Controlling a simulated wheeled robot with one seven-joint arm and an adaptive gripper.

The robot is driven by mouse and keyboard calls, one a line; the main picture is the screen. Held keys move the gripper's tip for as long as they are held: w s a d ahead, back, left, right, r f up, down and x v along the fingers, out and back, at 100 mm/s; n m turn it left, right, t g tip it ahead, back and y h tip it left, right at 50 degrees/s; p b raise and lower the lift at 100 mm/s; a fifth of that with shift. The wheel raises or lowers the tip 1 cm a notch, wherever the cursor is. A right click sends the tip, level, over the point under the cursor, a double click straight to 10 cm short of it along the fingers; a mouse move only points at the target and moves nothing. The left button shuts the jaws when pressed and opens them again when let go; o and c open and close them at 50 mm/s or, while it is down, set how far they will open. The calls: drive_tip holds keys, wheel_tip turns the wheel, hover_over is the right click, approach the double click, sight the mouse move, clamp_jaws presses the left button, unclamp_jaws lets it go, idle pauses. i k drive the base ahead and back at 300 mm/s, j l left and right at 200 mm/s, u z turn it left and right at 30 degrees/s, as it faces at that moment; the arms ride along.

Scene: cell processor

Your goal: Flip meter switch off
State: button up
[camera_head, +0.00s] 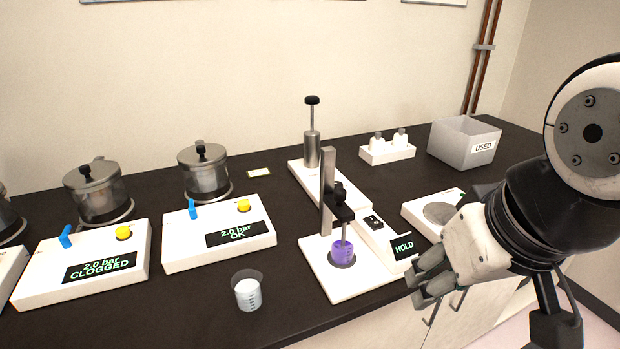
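The meter (384,239) is a white box on the dark bench. Its small black display (403,246) reads HOLD in green. A small black rocker switch (373,222) sits on top of the box, behind the display; its position is too small to read. Beside it, a stand (326,200) holds a black clamp over a cup of purple liquid (342,253). My gripper (422,282) is at the bench's front edge, to the right of and nearer than the display. Its fingertips point left, apart from the meter. The gap between the fingers is unclear.
A white device with a round grey plate (438,213) stands just behind my gripper. A clear beaker (248,294) stands at the front left. Pressure units reading CLOGGED (88,262) and OK (218,235) stand left. A grey USED bin (452,147) and a bottle rack (388,152) are behind.

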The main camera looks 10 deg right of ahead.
sight(374, 222)
drive_tip(key=i+l+u, duration=0.15)
drive_tip(key=i+l, duration=0.45)
drive_tip(key=i, duration=0.2)
